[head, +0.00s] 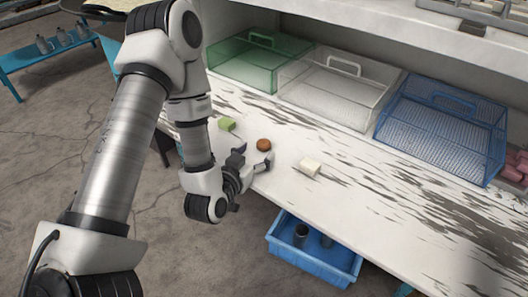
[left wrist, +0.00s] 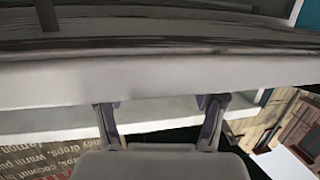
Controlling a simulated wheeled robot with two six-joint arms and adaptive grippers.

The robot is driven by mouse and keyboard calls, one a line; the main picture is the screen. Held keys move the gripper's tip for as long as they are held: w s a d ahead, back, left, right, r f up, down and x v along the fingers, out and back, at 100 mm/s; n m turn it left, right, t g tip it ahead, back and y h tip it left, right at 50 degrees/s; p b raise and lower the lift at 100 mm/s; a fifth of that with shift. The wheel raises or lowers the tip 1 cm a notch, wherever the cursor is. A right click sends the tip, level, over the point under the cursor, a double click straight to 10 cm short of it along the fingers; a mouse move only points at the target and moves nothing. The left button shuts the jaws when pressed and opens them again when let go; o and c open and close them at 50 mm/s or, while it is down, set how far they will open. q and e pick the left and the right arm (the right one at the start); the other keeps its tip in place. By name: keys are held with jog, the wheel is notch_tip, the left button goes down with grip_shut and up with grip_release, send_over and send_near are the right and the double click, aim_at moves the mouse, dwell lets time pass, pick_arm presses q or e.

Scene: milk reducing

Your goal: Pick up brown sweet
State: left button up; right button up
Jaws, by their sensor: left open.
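The brown sweet (head: 264,145) is a small round piece lying on the white, dark-streaked table (head: 400,190) near its front edge in the head view. My left gripper (head: 256,156) is open at the table's front edge, just below and left of the sweet, apart from it as far as I can tell. In the left wrist view my open fingers (left wrist: 160,105) stand wide apart before the pale table edge (left wrist: 150,78), with nothing between them. The sweet does not show in that view. My right gripper is not in view.
A green sweet (head: 227,124) lies left of the brown one and a white sweet (head: 310,167) lies to its right. Green (head: 235,65), white (head: 325,88) and blue (head: 425,125) trays stand behind. A blue crate (head: 312,262) is below the table edge.

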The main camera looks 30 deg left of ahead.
aim_at(261, 146)
pick_arm(q)
jog(key=shift+w+a+f+b, duration=0.15)
jog(key=shift+w+f+b, duration=0.4)
jog(key=shift+b, duration=0.35)
jog(key=w, duration=0.1)
jog(key=p, duration=0.1)
jog(key=w, duration=0.1)
jog(key=shift+w+a+r, duration=0.2)
jog(key=shift+w+r, duration=0.05)
jog(key=shift+w, duration=0.1)
jog(key=shift+w+f, duration=0.15)
jog(key=shift+w, duration=0.1)
jog(key=c, duration=1.1)
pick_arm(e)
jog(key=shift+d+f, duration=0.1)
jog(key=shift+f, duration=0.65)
pick_arm(q)
jog(key=shift+o, duration=0.2)
jog(key=shift+p, duration=0.3)
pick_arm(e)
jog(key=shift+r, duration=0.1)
